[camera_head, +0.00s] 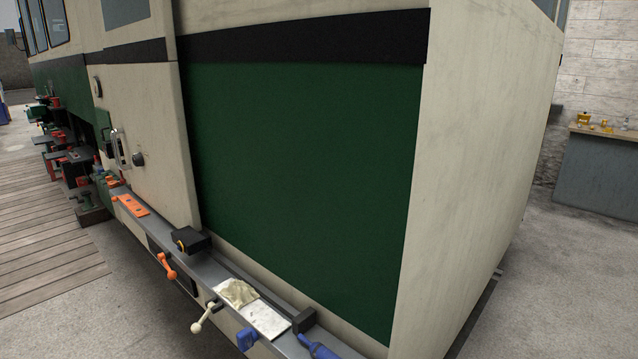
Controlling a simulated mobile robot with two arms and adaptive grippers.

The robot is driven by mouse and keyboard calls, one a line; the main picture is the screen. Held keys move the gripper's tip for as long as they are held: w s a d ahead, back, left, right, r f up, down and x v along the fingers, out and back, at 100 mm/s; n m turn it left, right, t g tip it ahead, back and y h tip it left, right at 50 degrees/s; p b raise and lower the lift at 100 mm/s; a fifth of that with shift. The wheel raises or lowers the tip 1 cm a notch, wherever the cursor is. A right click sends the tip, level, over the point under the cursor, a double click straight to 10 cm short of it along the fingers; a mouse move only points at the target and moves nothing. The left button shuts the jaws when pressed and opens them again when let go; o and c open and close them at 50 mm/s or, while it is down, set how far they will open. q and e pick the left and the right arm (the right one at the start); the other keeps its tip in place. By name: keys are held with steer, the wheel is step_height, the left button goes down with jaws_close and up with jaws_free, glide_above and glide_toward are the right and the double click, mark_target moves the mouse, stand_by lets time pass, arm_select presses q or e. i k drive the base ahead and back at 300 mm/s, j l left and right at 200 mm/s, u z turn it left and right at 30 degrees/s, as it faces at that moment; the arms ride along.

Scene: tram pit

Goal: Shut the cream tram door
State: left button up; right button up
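The cream tram door (150,145) stands at the left of the tram side, with a dark band across its upper part. A pale upright handle (120,148) and a round dark knob (139,159) are on its lower left. The door's right edge stands a little proud of the green side panel (300,170). A dark recess shows to the left of the door's lower part. I cannot tell how far the door is open. Neither of my grippers is in view, and nothing is seen touching the handle.
A grey ledge (226,270) runs below the door and panel. It carries a black block (190,241), a cloth (238,292) and an orange plate (133,205). Orange, cream and blue levers stick out along it. A wooden walkway (45,245) lies left; a bench (600,170) stands far right.

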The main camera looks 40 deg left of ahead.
mark_target(138, 37)
steer(key=u, duration=2.15)
steer(key=i+j+z, duration=0.2)
steer(key=i, duration=0.15)
steer(key=l, duration=0.1)
